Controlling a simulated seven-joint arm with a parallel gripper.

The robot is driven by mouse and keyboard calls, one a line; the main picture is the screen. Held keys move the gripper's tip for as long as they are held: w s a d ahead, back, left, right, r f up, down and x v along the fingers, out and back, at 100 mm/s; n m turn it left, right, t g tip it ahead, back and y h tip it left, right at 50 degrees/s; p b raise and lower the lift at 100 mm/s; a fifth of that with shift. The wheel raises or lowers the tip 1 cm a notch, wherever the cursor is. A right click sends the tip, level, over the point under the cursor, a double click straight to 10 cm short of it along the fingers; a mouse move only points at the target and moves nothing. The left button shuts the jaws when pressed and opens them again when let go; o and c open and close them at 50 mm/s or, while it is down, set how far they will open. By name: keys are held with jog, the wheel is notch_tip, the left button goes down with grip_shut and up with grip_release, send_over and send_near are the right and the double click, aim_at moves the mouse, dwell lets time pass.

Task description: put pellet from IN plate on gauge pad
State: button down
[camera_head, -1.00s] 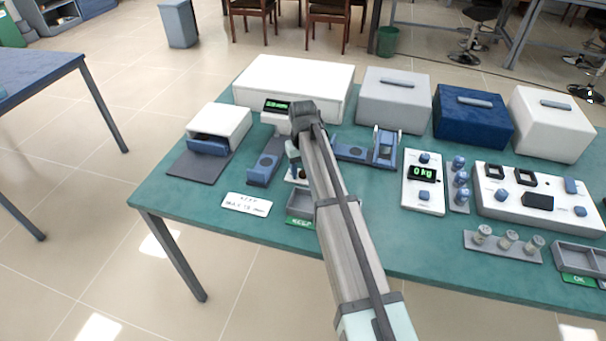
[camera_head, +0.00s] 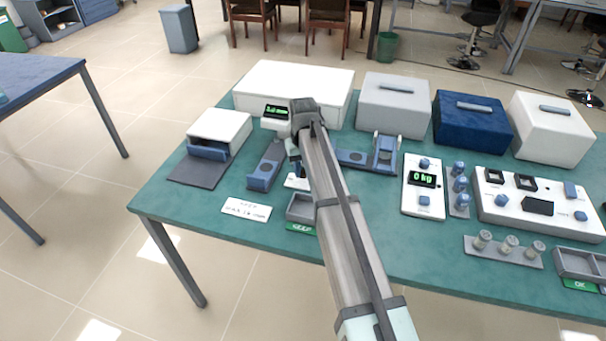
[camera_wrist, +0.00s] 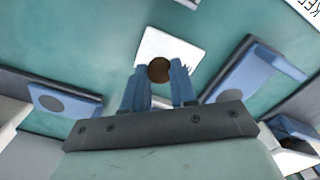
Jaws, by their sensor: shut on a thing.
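A round brown pellet (camera_wrist: 160,69) sits between the tips of my gripper (camera_wrist: 160,80) in the wrist view. The blue fingers are shut on it. Behind it is the white IN plate (camera_wrist: 173,45); whether the pellet still touches the plate I cannot tell. In the head view, my gripper (camera_head: 297,168) reaches down over the plate (camera_head: 294,183), and my arm hides part of it. Just left of it lies a blue base with a dark round spot (camera_head: 264,167), in front of a small green display (camera_head: 277,111); it looks like the gauge pad.
Another blue base with a dark spot (camera_head: 352,157) and uprights (camera_head: 386,153) stands right of my arm. A grey tray (camera_head: 300,208) lies in front of the plate. An open white furnace (camera_head: 220,132) is at left. Closed boxes line the back.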

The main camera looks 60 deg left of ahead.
notch_tip(320, 180, up, 7)
jog(key=shift+a+f, duration=0.1)
jog(key=shift+f, duration=0.1)
send_near(266, 167)
jog(key=shift+f, duration=2.75)
jog(key=shift+f, duration=0.5)
jog(key=c, duration=0.8)
grip_release()
jog(key=shift+o, duration=0.2)
jog(key=o, duration=0.3)
jog(key=shift+o, duration=0.2)
jog(key=shift+r, duration=0.15)
